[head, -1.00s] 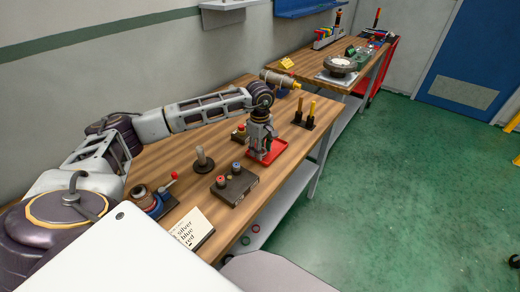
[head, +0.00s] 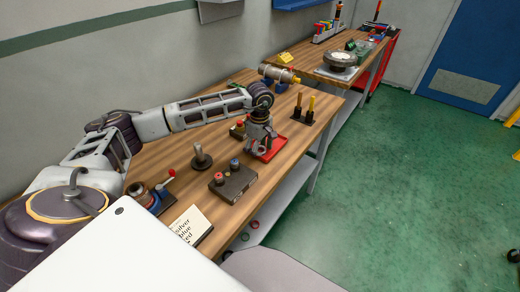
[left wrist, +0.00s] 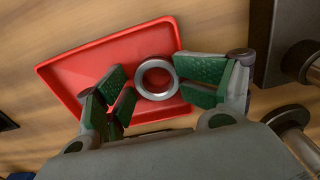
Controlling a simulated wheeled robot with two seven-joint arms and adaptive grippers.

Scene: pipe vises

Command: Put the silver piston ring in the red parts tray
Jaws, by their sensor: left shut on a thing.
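The silver piston ring (left wrist: 158,96) is held between the green pads of my left gripper (left wrist: 156,84) in the left wrist view. The red parts tray (left wrist: 90,66) lies behind the ring in that view, with the ring over its right part. In the head view my left gripper (head: 258,149) points down at the left side of the red tray (head: 274,150). The ring is too small there to make out clearly. I cannot tell the exact height of the ring above the tray floor. My right gripper is not in view.
A dark block with red and blue knobs (head: 233,184) stands in front of the tray. A grey post on a round base (head: 201,160) is to its left. A stand with yellow-handled tools (head: 303,112) is behind the tray. A printed card (head: 190,227) stands nearer.

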